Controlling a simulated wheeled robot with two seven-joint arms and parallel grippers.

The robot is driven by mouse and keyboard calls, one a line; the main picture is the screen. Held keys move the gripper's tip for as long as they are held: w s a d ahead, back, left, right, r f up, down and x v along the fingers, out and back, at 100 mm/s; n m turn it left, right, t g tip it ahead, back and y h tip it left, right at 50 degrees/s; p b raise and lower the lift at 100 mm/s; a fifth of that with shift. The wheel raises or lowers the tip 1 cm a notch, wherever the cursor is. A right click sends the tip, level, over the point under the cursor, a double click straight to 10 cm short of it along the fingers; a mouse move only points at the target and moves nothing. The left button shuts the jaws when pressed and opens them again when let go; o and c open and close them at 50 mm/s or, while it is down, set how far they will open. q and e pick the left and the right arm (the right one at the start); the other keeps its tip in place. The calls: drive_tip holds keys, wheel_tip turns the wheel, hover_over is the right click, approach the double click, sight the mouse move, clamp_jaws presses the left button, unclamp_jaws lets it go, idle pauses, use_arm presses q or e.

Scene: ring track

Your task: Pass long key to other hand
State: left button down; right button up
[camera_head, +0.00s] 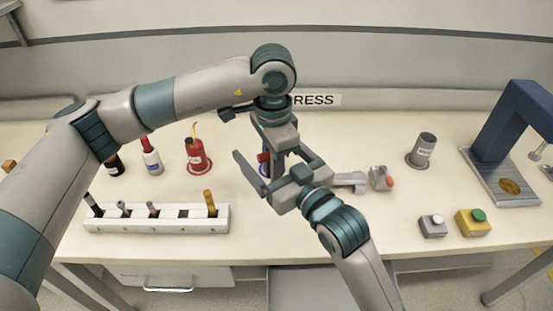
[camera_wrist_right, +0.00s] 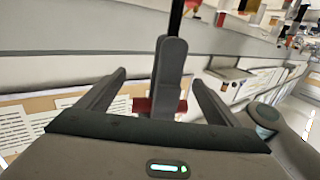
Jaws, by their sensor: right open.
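My left arm reaches in from the left and bends down at the middle, its gripper (camera_head: 277,160) pointing down over the table. My right gripper (camera_head: 270,154) comes up from below with its fingers spread on either side of the left gripper's fingers. In the right wrist view a grey left-gripper finger (camera_wrist_right: 170,75) stands between my open right fingers (camera_wrist_right: 159,80). A thin black rod (camera_wrist_right: 176,18) rises above it and a red piece (camera_wrist_right: 141,105) shows behind it; these look like the long key. In the head view the key is mostly hidden by the grippers.
A white rack (camera_head: 155,222) with several upright tools and one empty slot stands at left front. Bottles stand behind it, one a red can (camera_head: 196,155). At right are a grey cup (camera_head: 422,150), a blue press (camera_head: 497,150), and button boxes (camera_head: 473,222).

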drive_tip(key=shift+w+a, duration=0.3)
drive_tip(key=shift+w, duration=0.05)
drive_tip(key=c, duration=1.1)
use_arm(q)
drive_tip(key=c, duration=1.6)
unclamp_jaws()
drive_tip(key=shift+r, duration=0.1)
wheel_tip(320, 180, up, 12)
drive_tip(key=shift+f, duration=0.1)
